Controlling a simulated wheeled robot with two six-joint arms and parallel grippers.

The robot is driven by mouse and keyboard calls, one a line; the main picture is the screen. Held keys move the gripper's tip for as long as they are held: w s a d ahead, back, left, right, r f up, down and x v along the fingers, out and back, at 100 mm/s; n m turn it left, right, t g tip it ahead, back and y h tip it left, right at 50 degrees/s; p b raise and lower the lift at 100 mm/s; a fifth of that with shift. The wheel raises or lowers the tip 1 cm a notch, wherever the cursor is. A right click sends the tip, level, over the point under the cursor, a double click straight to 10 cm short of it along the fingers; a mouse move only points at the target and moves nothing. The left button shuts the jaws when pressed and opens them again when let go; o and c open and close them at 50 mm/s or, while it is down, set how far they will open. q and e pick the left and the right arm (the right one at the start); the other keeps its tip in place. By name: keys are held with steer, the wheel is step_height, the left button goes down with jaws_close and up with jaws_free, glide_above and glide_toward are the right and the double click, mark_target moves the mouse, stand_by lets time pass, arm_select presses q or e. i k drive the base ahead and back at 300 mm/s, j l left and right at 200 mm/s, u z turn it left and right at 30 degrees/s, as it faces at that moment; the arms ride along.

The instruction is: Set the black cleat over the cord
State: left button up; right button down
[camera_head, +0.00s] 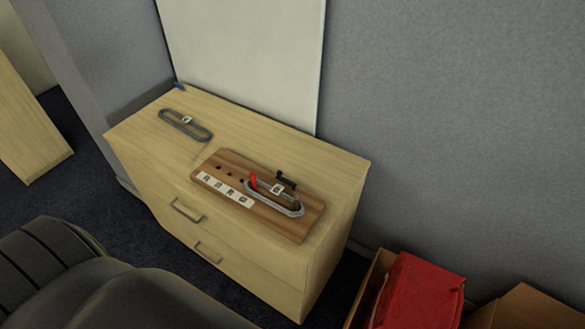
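A wooden board (228,165) lies on top of a light wood drawer cabinet. A black cleat (287,180) shows at the board's back edge, right of a red upright piece (253,181). A grey looped cord (291,211) with a small white tag (277,189) lies on the right half of the board, around or beside the red piece; I cannot tell exactly. The cleat is close behind the cord; contact is unclear. Neither gripper shows.
The cabinet top (150,128) has free room at the left and behind the board. A white panel (245,60) and grey wall stand behind. A blue item (179,86) sits at the back left corner. A black chair (60,270) stands in front; a red box (420,290) at right.

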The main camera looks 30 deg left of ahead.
mark_target(279, 173)
steer(key=j+z, duration=0.15)
steer(key=j, duration=0.35)
steer(key=j+z, duration=0.1)
steer(key=j, duration=0.4)
steer(key=k+j+z, duration=0.15)
steer(key=j, duration=0.35)
steer(key=j+z, duration=0.15)
steer(key=j, duration=0.35)
steer(key=k+j+z, duration=0.15)
steer(key=j, duration=0.35)
